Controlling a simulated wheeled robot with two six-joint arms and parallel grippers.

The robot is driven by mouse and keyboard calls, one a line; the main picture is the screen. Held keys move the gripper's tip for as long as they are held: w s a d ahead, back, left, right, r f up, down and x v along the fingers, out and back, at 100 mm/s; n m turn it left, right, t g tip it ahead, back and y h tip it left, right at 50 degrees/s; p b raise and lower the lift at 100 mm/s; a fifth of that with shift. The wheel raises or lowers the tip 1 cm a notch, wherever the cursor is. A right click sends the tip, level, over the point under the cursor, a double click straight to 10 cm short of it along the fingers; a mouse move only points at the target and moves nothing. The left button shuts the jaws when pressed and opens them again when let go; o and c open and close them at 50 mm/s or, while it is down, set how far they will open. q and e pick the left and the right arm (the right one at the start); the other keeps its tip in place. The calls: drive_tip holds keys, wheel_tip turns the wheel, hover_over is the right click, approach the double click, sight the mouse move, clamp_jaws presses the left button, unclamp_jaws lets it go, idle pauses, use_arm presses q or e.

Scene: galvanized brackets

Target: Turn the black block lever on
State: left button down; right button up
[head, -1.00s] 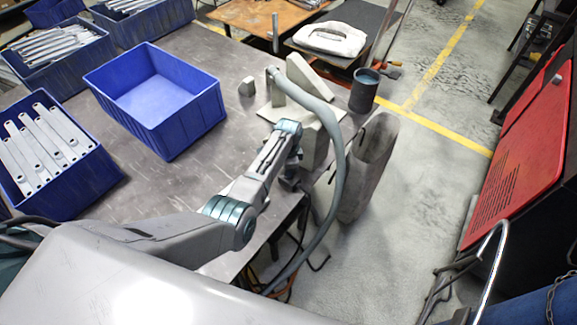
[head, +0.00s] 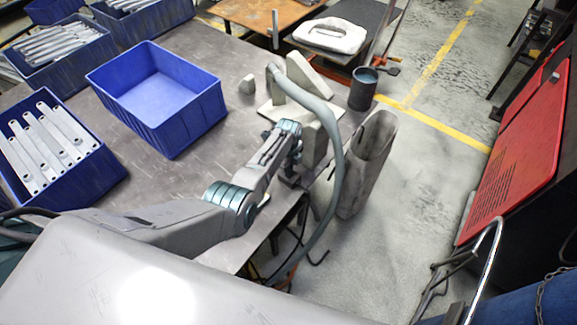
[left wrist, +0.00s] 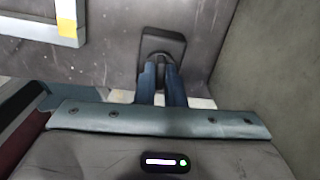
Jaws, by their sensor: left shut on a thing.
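In the left wrist view, a dark rounded plate (left wrist: 176,44) sits on a grey surface, with a small black block lever (left wrist: 159,58) at its middle. The two blue-grey fingers of my left gripper (left wrist: 160,70) reach up to the lever and are shut on it. The fingertips partly hide the lever, so its exact angle cannot be told. In the head view, my left gripper (head: 290,180) is low against the near side of the grey fixture (head: 314,143) at the table's right edge. The lever is hidden there. My right gripper is not in view.
An empty blue bin (head: 158,125) stands on the metal table (head: 210,165) left of my arm. Another blue bin (head: 95,190) holds metal brackets. A thick grey hose (head: 338,175) curves close to my gripper. A dark cup (head: 363,90) stands behind the fixture.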

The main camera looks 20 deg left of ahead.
use_arm(q)
drive_tip(key=shift+m, duration=0.4)
drive_tip(key=c, duration=1.5)
unclamp_jaws()
drive_tip(key=shift+r, duration=0.1)
wheel_tip(320, 180, up, 11)
drive_tip(key=shift+f+b, duration=0.15)
drive_tip(key=shift+b, duration=0.25)
